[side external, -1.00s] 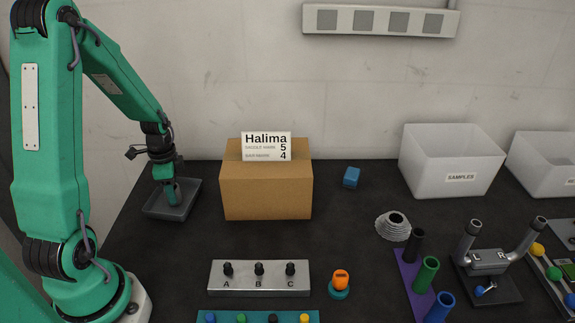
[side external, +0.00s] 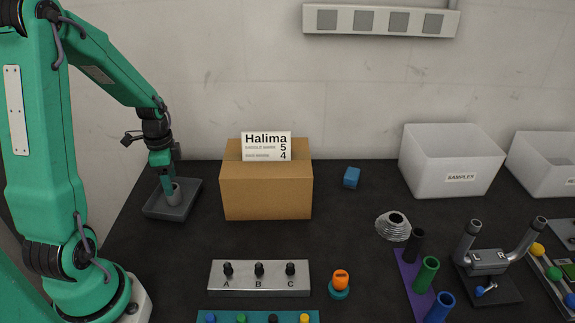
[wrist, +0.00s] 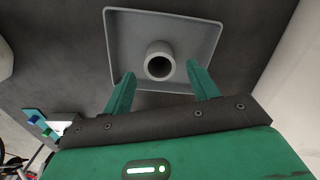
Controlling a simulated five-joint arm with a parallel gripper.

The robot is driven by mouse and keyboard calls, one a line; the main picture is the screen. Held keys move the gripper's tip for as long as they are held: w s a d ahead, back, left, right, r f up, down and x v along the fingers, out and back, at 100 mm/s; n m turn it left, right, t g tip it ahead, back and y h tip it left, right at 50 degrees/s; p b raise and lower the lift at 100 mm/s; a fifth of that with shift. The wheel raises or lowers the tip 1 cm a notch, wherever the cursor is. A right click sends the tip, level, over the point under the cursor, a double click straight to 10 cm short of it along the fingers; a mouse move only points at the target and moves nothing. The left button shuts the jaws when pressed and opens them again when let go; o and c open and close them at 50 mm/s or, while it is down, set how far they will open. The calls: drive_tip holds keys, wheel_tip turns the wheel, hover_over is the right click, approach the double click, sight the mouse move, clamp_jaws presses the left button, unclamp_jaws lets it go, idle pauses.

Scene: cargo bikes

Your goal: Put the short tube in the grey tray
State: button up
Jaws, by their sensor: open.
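The short tube (wrist: 159,60) is a light grey ring-ended piece standing upright inside the grey tray (wrist: 205,30). In the side external view the tube (side external: 175,192) shows partly below my gripper, in the tray (side external: 158,213) at the left of the table. My gripper (wrist: 160,85) is open, with one green finger on each side just short of the tube in the wrist view. In the side external view my gripper (side external: 168,184) is just above the tube. Its fingers do not appear to hold anything.
A cardboard box (side external: 266,190) with a "Halima" sign (side external: 266,146) stands close to the right of the tray. A panel marked A, B, C (side external: 259,278) is in front.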

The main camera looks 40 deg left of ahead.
sight(174, 188)
wheel_tip(174, 188, up, 8)
drive_tip(key=shift+r, duration=0.15)
idle(0.3)
idle(0.3)
drive_tip(key=shift+d, duration=0.1)
drive_tip(key=s+d+r+n+t, duration=0.2)
drive_tip(key=d+r, duration=0.3)
drive_tip(key=d, duration=0.5)
drive_tip(key=s+d+r+n+t, duration=0.3)
drive_tip(key=d+r+n, duration=0.1)
drive_tip(key=d, duration=0.6)
drive_tip(key=shift+s+d+r+n+t, duration=0.3)
drive_tip(key=shift+s+r+n, duration=0.1)
drive_tip(key=shift+r, duration=0.4)
